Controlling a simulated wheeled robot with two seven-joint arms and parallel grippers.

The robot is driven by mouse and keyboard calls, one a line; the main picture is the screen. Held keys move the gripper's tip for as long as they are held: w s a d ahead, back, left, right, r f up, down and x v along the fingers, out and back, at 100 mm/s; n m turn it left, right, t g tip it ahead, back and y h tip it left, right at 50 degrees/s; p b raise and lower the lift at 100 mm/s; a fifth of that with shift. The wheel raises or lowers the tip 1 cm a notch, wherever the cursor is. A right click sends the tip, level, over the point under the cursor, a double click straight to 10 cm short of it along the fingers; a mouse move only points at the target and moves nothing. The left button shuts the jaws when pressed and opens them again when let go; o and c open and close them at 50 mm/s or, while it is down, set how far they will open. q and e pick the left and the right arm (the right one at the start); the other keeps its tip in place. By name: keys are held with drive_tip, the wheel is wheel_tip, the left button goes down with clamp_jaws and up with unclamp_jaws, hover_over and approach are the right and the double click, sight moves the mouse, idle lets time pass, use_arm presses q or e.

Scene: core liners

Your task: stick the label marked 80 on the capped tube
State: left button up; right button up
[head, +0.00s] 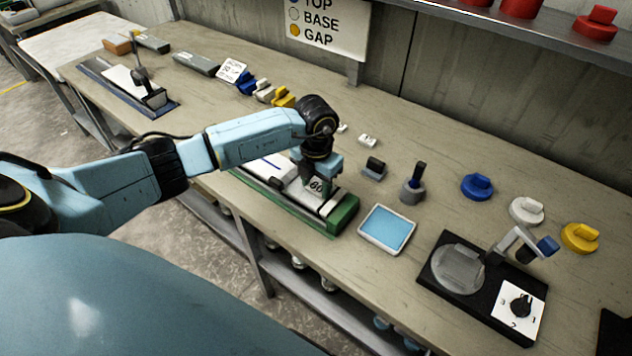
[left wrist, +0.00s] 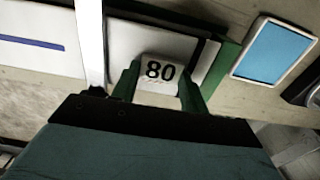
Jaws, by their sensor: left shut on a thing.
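My left gripper (head: 317,178) is shut on the small white label marked 80 (left wrist: 160,72), which sits between its green fingertips in the left wrist view. The capped tube (head: 262,168) is long and white with a blue line, and lies in a green cradle (head: 345,214) on the bench. The tube's white body also shows in the left wrist view (left wrist: 125,42). The label is over the tube's right part; I cannot tell whether it touches. My gripper hides part of the tube. My right gripper is not in view.
A blue pad in a white tray (head: 387,229) lies right of the cradle. A black fixture with a grey disc (head: 460,268) and dial stands farther right. Small white pieces (head: 368,140), a grey stamp-like tool (head: 412,190), and blue, white and yellow caps (head: 477,186) stand behind.

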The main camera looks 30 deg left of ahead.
use_arm(q)
drive_tip(key=o, duration=1.4)
drive_tip(key=shift+r+p, duration=2.7)
drive_tip(key=shift+r, duration=0.85)
